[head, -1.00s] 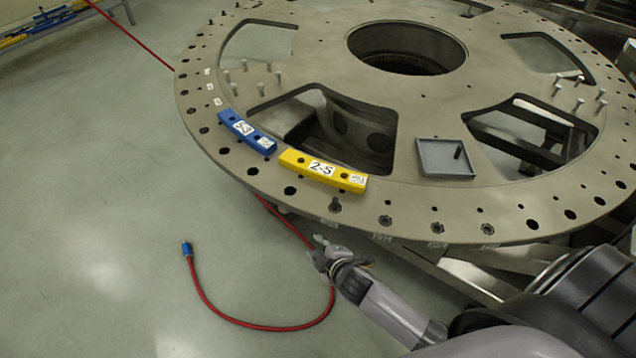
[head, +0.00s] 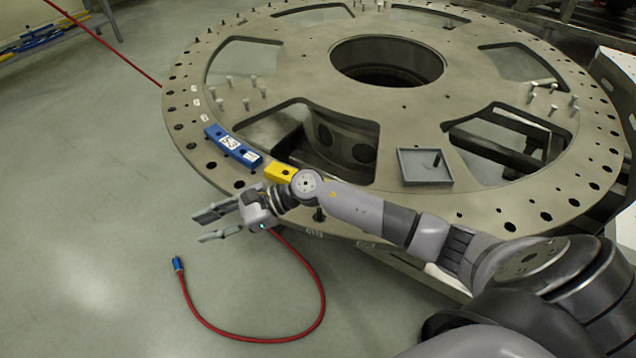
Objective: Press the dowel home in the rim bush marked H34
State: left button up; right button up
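The large grey turret plate (head: 480,207) has a rim of round holes and bushes. A dark dowel-like pin (head: 319,214) stands up in a front rim bush, just below my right forearm. A small label (head: 314,232) sits on the rim edge under it, too small to read surely. My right gripper (head: 200,230) is open and empty, pointing left off the front-left rim, left of the pin. Its arm hides part of the front rim and the bushes there. My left gripper is not in view.
A blue block (head: 232,147) and a yellow block (head: 279,173), partly hidden by my arm, lie on the rim. A grey tray (head: 410,178) holds a dark upright peg (head: 437,159). Several bolts stand on the plate. A red hose (head: 190,308) lies on the floor.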

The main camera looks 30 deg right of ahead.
jog(key=s+d+f+n+g+h, duration=0.1)
jog(key=d+f+n+g+h, duration=0.3)
jog(key=d+n, duration=0.35)
jog(key=n+g+h, duration=0.1)
jog(key=n+h, duration=0.5)
jog(key=h, duration=0.4)
send_near(319, 214)
jog(key=shift+w+d+r+p, duration=0.25)
jog(key=shift+d+p, duration=0.1)
jog(key=shift+d, duration=0.05)
jog(key=shift+f+b, duration=0.35)
jog(key=shift+f, duration=0.4)
notch_tip(319, 214, down, 6)
jog(key=b, duration=0.4)
jog(key=shift+r, duration=0.15)
jog(key=shift+w+f+b, duration=0.1)
jog(key=shift+f+b, duration=0.35)
jog(key=shift+b, duration=0.1)
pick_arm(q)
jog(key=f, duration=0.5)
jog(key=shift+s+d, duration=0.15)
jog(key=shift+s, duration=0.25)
pick_arm(e)
jog(key=shift+r, duration=0.1)
grip_shut()
